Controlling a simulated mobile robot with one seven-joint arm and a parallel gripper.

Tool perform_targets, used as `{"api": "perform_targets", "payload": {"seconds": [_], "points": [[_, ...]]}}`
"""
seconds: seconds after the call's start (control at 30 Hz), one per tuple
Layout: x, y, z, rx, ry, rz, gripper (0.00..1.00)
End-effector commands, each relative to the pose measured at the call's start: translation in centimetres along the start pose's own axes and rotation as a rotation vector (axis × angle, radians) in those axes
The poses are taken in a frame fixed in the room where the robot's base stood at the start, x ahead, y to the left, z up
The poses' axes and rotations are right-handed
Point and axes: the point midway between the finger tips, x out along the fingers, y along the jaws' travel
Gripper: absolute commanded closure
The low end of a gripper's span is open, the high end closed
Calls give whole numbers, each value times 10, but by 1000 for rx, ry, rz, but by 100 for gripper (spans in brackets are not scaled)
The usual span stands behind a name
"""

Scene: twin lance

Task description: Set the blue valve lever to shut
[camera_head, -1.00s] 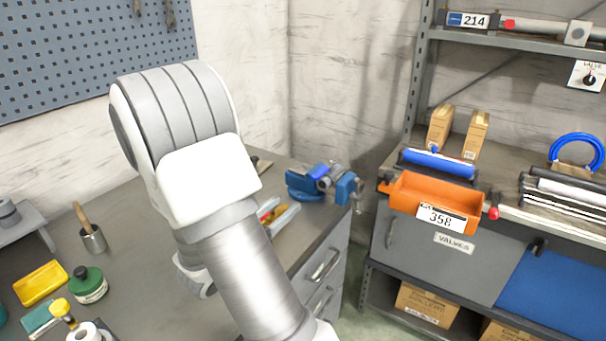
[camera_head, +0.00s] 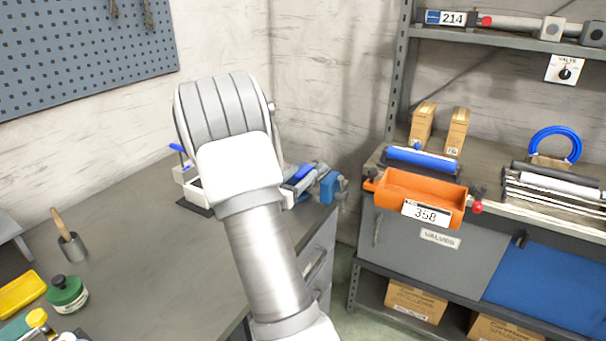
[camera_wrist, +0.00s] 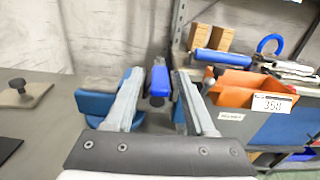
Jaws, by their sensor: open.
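The blue lever (camera_wrist: 160,78) shows in the wrist view between the two grey fingers of my gripper (camera_wrist: 157,75). The fingers are open, one on each side of it, with narrow gaps; I cannot tell whether either touches. A dark part sits under the lever. A blue vise (camera_wrist: 97,105) stands behind the left finger. In the head view the lever (camera_head: 303,172) shows as a small blue bar by the vise (camera_head: 331,187) at the bench's right end. My arm hides most of my gripper and part of the vise area there.
An orange bin (camera_head: 400,190) marked 358 stands on the shelf at right, near a blue cylinder (camera_head: 420,158). A valve sign (camera_head: 565,69) hangs on the wall. The bench (camera_head: 140,240) is clear at the middle; a green jar (camera_head: 67,296) stands at left.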

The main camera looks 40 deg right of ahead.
Motion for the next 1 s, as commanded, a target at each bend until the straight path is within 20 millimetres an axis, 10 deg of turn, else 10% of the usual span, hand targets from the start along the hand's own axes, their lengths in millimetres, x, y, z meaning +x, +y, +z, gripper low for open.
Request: {"api": "perform_targets", "payload": {"seconds": [0.43, 0.73, 1.0], "points": [[13, 0, 0, 0, 1, 0, 45], [13, 0, 0, 0, 1, 0, 97], [13, 0, 0, 0, 1, 0, 100]]}}
